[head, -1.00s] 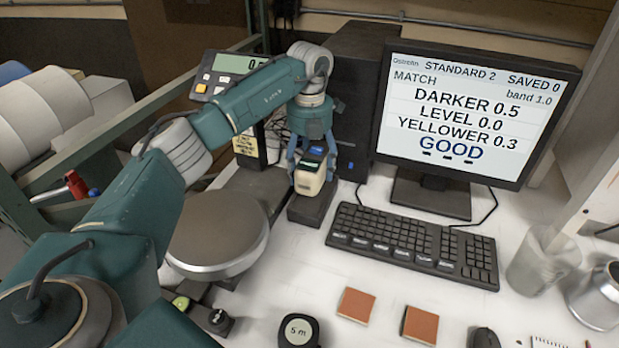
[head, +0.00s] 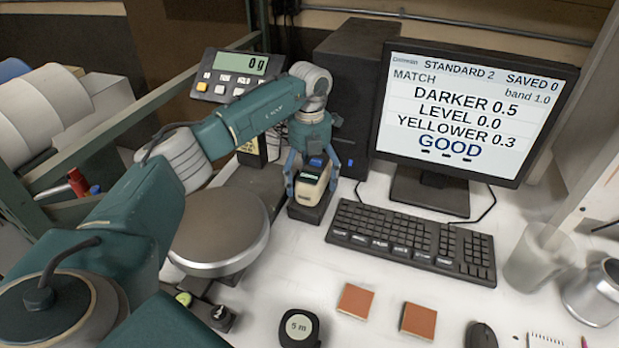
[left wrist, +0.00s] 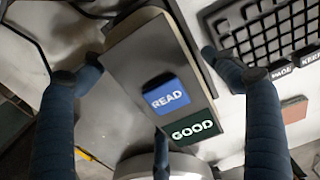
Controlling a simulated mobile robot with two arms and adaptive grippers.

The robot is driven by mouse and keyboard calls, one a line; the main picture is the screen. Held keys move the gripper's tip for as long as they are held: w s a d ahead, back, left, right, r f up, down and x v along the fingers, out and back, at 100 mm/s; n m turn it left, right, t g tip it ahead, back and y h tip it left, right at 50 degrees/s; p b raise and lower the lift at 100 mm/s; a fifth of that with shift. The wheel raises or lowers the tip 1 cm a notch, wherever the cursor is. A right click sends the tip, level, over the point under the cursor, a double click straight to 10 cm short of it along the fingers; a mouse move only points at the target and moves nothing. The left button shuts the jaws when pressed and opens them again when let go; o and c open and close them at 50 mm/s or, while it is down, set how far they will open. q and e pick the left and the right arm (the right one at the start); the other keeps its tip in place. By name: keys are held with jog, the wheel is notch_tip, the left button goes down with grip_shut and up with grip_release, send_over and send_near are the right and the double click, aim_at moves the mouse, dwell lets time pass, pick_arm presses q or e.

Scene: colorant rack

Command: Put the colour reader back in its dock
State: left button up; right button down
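The colour reader (head: 311,182), cream with a dark top and a blue button, sits upright on its dark dock (head: 304,213), left of the keyboard. Whether it is fully seated is hard to tell. My left gripper (head: 312,187) is above and around it, its fingers spread to either side. In the left wrist view the reader (left wrist: 150,70) shows its blue READ button and a green GOOD display. The fingers there stand apart from its sides, so the gripper looks open. My right gripper is not in view.
A round scale plate (head: 218,228) is left of the dock, its display (head: 237,73) showing 0 g. The keyboard (head: 412,240) and monitor (head: 450,110) are to the right. A tape measure (head: 298,328) and two reddish tiles (head: 356,300) lie in front.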

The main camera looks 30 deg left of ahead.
pick_arm(q)
jog(key=shift+r, duration=0.55)
notch_tip(320, 180, up, 10)
jog(key=b, duration=0.3)
jog(key=shift+f, duration=0.15)
jog(key=shift+r, duration=0.75)
jog(key=shift+f, duration=0.1)
